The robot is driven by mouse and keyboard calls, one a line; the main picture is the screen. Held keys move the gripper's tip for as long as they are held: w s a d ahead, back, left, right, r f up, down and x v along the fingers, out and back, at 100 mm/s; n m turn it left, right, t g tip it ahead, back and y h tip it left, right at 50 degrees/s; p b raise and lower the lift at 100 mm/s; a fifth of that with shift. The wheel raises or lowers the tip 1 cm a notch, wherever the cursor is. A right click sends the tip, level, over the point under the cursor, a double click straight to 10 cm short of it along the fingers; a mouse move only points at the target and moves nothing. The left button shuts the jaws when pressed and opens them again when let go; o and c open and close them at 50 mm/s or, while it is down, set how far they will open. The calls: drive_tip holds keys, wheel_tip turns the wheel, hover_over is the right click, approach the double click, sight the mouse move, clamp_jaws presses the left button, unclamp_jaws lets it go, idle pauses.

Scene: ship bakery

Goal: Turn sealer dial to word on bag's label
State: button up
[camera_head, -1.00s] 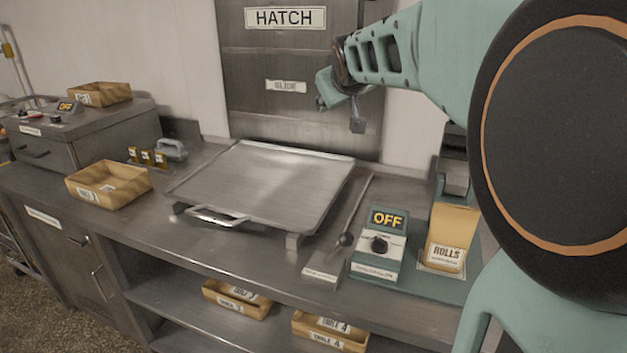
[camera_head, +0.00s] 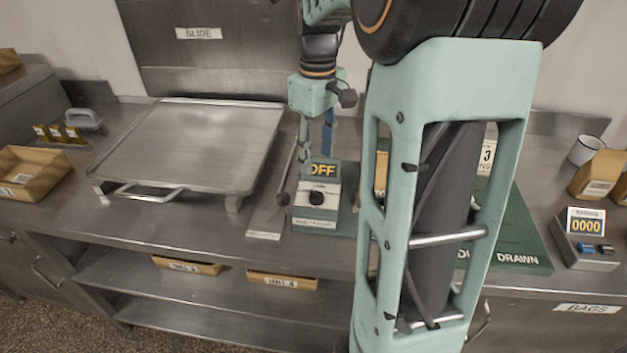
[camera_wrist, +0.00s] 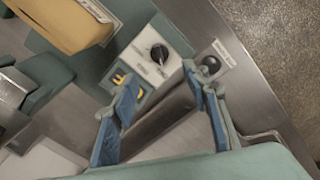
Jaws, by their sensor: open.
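The sealer's control box (camera_head: 317,217) stands on the counter, with a black dial (camera_head: 316,198) on its face and a yellow OFF display above it. The dial also shows in the wrist view (camera_wrist: 159,53). The tan bag (camera_head: 381,172) is mostly hidden behind my arm in the head view; in the wrist view the bag (camera_wrist: 68,22) lies at the upper left, its label turned and unreadable. My gripper (camera_head: 316,148) is open above and behind the box. In the wrist view its blue fingers (camera_wrist: 160,78) stand apart, with nothing between them, pointing towards the dial side.
A black ball-ended lever (camera_head: 281,198) lies close left of the box. A large metal tray (camera_head: 205,140) is left of that. A counter reading 0000 (camera_head: 585,225), a mug (camera_head: 585,150) and another bag (camera_head: 598,173) stand at the right. Open shelves lie below.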

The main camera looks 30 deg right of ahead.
sight(316, 191)
wheel_tip(316, 191, down, 10)
drive_tip(key=shift+f, duration=0.2)
idle(0.3)
drive_tip(key=c, duration=1.2)
drive_tip(key=shift+o, duration=0.2)
drive_tip(key=m, duration=0.6)
drive_tip(key=shift+b, duration=0.35)
drive_tip(key=m, duration=0.5)
drive_tip(key=shift+m, duration=0.4)
